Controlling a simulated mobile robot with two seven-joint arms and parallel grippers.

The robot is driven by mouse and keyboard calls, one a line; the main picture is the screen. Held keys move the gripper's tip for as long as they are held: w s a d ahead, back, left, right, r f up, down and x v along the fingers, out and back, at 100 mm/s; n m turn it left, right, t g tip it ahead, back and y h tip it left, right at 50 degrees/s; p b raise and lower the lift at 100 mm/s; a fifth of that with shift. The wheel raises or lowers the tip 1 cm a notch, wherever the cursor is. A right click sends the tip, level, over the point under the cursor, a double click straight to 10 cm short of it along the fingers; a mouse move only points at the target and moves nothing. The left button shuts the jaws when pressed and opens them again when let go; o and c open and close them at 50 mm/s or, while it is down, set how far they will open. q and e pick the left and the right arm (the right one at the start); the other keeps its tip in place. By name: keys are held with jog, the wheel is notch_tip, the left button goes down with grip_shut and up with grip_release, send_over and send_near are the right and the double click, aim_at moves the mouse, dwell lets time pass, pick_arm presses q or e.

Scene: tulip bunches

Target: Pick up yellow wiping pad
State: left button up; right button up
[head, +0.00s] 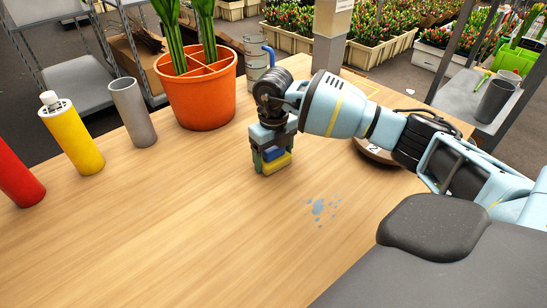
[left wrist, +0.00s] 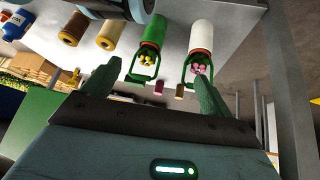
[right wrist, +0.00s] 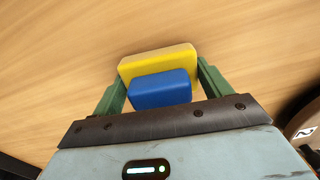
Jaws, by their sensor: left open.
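The yellow wiping pad (head: 275,164) with a blue block-shaped handle (head: 273,154) is low at the wooden table, between the fingers of my right gripper (head: 270,160). In the right wrist view the yellow pad (right wrist: 158,63) and its blue handle (right wrist: 160,89) fill most of the gap between the green fingers (right wrist: 160,84). A finger stands close along each side of the pad; I cannot tell whether they press on it. My left gripper (left wrist: 156,80) is open and empty, away from the table, pointing toward a shelf with wrapped rolls.
Blue spots (head: 319,207) mark the table (head: 190,220) right of the pad. An orange pot (head: 197,95), grey cup (head: 133,112), yellow bottle (head: 73,137) and red cylinder (head: 17,175) stand left. A round object (head: 377,152) sits behind my right arm. The table's front is clear.

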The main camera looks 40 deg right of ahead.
aim_at(273, 149)
jog(key=shift+c, duration=0.9)
jog(key=shift+r, duration=0.45)
jog(key=r, duration=0.2)
jog(key=shift+s+a+r, duration=0.25)
jog(key=shift+r, duration=0.1)
jog(key=s+a, duration=0.3)
jog(key=s+a+r, duration=0.1)
jog(key=s+a, duration=0.6)
jog(key=s, duration=0.1)
jog(key=shift+a+r, duration=0.2)
jog(key=shift+a, duration=0.2)
